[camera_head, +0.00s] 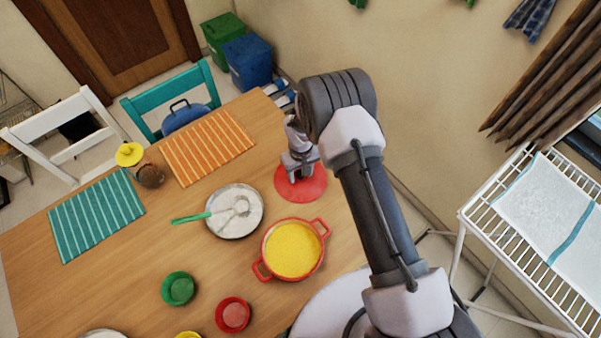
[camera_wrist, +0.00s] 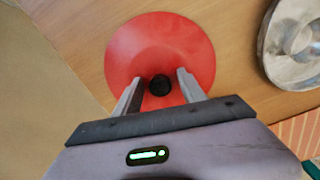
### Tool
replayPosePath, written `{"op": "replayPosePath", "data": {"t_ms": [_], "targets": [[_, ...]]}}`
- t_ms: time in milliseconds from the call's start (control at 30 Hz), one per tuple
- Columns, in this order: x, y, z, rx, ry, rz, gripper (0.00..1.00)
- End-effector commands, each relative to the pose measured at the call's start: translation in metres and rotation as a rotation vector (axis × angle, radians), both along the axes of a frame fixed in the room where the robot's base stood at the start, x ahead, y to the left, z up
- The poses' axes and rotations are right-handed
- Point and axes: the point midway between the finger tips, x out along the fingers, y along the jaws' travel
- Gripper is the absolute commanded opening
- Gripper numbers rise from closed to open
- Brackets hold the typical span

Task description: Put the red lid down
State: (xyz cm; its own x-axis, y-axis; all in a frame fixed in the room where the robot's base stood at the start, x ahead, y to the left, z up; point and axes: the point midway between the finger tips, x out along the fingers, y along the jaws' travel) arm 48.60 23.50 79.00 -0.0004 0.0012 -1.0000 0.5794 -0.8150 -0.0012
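The round red lid (camera_head: 313,189) appears to lie flat on the wooden table, near its edge by the wall. In the wrist view the lid (camera_wrist: 190,45) shows from above with its black knob (camera_wrist: 160,84) in the middle. My gripper (camera_head: 294,178) is directly over the lid and partly hides it in the head view. In the wrist view my gripper (camera_wrist: 160,80) has its two fingers apart, one on each side of the knob, with narrow gaps visible. A red pot (camera_head: 292,250) with yellow contents stands uncovered nearby on the table.
A silver plate (camera_head: 226,231) with a green-handled ladle (camera_head: 190,217) lies left of the lid. An orange striped mat (camera_head: 210,147) and a teal striped mat (camera_head: 96,220) lie farther left. Green (camera_head: 178,289) and red (camera_head: 233,315) bowls stand in front. A white rack (camera_head: 480,215) stands right.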

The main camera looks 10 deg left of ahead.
Motion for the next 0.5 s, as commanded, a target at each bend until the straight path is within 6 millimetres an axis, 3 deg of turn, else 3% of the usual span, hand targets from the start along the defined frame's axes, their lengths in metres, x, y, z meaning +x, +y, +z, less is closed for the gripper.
{"op": "replayPosePath", "data": {"t_ms": [233,500], "targets": [[0.001,0.0,0.01,0.001,-0.001,0.0,0.48],[0.001,0.0,0.085,0.001,-0.003,0.0,0.48]]}}
